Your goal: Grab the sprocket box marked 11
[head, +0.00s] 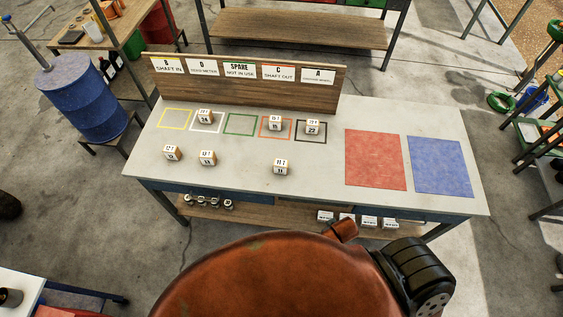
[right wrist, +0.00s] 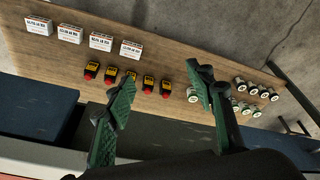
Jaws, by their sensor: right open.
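Several small white sprocket boxes with dark print stand on the grey table (head: 320,178). The front-centre box (head: 281,168) seems to read 11, but its print is tiny. Two more front boxes (head: 171,153) (head: 208,158) stand to its left. Behind are a box (head: 204,116) in the white outline, one (head: 275,123) in the orange outline and one (head: 312,127) in the dark outline. My right gripper (right wrist: 160,75) is open and empty, its green fingers spread over the wooden lower shelf (right wrist: 160,50). My left gripper is out of view.
A wooden sign board (head: 245,88) stands along the table's back. Red (head: 376,160) and blue (head: 441,166) mats lie at the right. The lower shelf holds white cartons (right wrist: 100,41), yellow-black items with red ends (right wrist: 130,80) and round metal parts (right wrist: 254,88). A blue barrel (head: 82,100) stands left.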

